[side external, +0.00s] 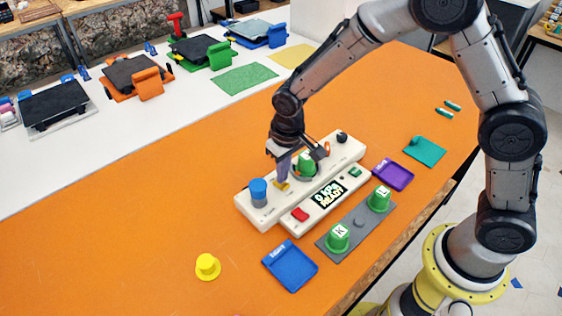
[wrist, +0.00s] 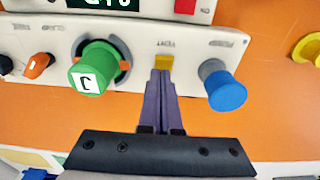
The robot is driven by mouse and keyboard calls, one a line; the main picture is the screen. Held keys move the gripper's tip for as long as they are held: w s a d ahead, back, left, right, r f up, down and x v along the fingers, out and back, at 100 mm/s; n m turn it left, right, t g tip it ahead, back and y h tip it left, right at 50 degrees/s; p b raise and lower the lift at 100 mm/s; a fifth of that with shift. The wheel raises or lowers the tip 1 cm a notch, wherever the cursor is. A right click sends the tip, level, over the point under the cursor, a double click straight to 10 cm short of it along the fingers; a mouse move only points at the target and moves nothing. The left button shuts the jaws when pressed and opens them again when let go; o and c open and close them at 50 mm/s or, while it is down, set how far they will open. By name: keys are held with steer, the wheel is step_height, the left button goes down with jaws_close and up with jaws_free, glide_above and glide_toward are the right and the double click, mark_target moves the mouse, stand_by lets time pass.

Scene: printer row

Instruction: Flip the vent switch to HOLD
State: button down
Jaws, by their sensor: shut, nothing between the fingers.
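The vent switch is a small yellow lever on the white control panel (side external: 252,219), under the word VENT. It shows in the wrist view (wrist: 164,62) just beyond my fingertips, and in the side view (side external: 283,186) below them. My gripper (wrist: 161,73) has its two purple fingers shut together with nothing between them. In the side view my gripper (side external: 281,178) is low over the panel, its tips at or very near the switch. I cannot tell whether they touch it. The fingertips hide part of the switch. No HOLD marking is readable.
Left of the switch in the wrist view is a green J cup (wrist: 90,72) in a dial; right is a blue-capped post (wrist: 225,90). An orange knob (wrist: 37,66) sits farther left. Green K (side external: 338,238) and L (side external: 379,199) cups stand in front of the panel. The display reads READY.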

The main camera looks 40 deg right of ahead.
step_height(320, 180, up, 14)
steer(key=w, duration=0.2)
steer(key=shift+w+f, duration=0.15)
steer(key=shift+w, duration=0.05)
steer(key=s+d+r+m+t, duration=0.2)
steer(key=s+d+r+t, duration=0.1)
steer(key=s+d+r, duration=0.8)
steer(key=s+f+n, duration=0.1)
steer(key=s+f, duration=0.1)
steer(key=s, duration=0.6)
steer(key=s+d+f+n+t, duration=0.1)
steer(key=s+f, duration=0.1)
steer(key=s, duration=0.6)
steer(key=shift+d+f, duration=0.15)
steer(key=shift+f, duration=0.2)
